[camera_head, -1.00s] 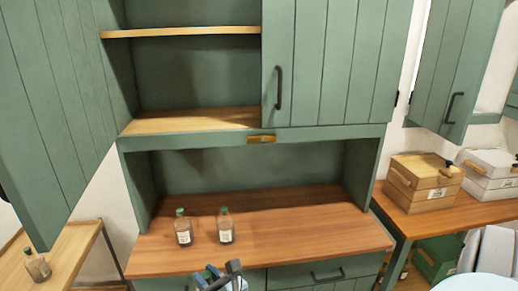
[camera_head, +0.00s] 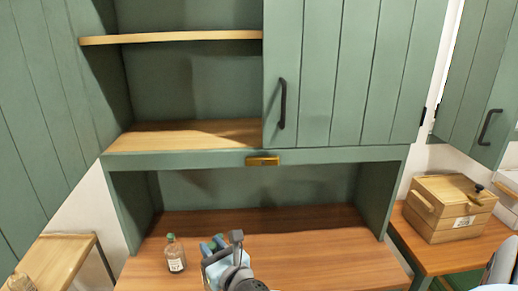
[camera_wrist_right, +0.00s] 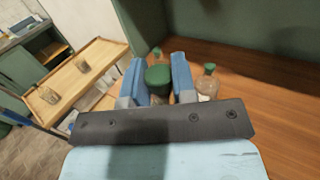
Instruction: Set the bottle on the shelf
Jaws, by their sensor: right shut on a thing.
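My right gripper (camera_head: 213,243) is low in the head view, over the front of the wooden counter (camera_head: 320,250). In the wrist view its blue fingers (camera_wrist_right: 158,82) are shut on a bottle with a green cap (camera_wrist_right: 158,76); the bottle's body is mostly hidden. The open cabinet above has a lower wooden shelf (camera_head: 185,136) and an upper shelf board (camera_head: 170,38); the visible parts of both are empty. A clear bottle with a green cap and white label (camera_head: 175,256) stands on the counter left of the gripper. My left gripper is not in view.
Another bottle (camera_wrist_right: 208,85) stands near my right gripper in the wrist view. A green door (camera_head: 350,70) closes the cabinet's right half; another door (camera_head: 40,120) stands open at left. A wooden box (camera_head: 448,208) sits on the right table.

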